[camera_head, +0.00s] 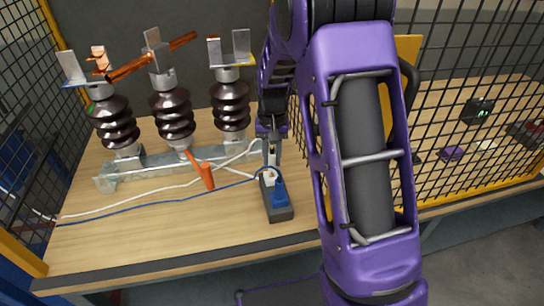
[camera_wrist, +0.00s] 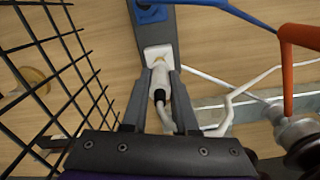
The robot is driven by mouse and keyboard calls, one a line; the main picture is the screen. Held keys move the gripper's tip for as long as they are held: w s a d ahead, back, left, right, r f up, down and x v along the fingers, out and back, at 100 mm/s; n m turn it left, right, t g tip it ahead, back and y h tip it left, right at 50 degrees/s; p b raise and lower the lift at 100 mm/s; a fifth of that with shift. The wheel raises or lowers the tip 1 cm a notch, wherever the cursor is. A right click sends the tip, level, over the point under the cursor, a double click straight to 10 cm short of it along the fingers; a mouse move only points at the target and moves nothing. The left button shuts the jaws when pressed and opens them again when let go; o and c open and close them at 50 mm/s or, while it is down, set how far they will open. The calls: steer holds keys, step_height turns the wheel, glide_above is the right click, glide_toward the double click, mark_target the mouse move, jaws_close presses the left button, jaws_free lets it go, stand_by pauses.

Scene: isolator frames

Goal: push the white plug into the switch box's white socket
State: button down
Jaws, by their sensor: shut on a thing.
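The dark grey switch box (camera_head: 281,214) lies on the wooden bench near its front edge. A blue plug (camera_head: 280,192) sits in its near part, and its white socket (camera_head: 269,178) is at the far end. My gripper (camera_head: 271,158) points down over that end. In the wrist view my gripper (camera_wrist: 161,80) is shut on the white plug (camera_wrist: 159,78), one finger on each side. The plug's front end meets the white socket (camera_wrist: 158,54) in line with it. I cannot tell how deep it sits. The blue plug shows at the top (camera_wrist: 150,12).
White and blue cables (camera_head: 150,205) run left across the bench. Several dark ribbed insulators (camera_head: 172,115) stand on a metal rail behind, with an orange-handled piece (camera_head: 206,176) by them. A black mesh fence (camera_head: 450,150) stands to the right.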

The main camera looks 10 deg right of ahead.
steer(key=shift+f+b, duration=0.7)
steer(key=shift+f, duration=0.55)
steer(key=c, duration=0.6)
jaws_free()
step_height(320, 180, up, 17)
steer(key=p, duration=0.3)
steer(key=shift+r, duration=0.2)
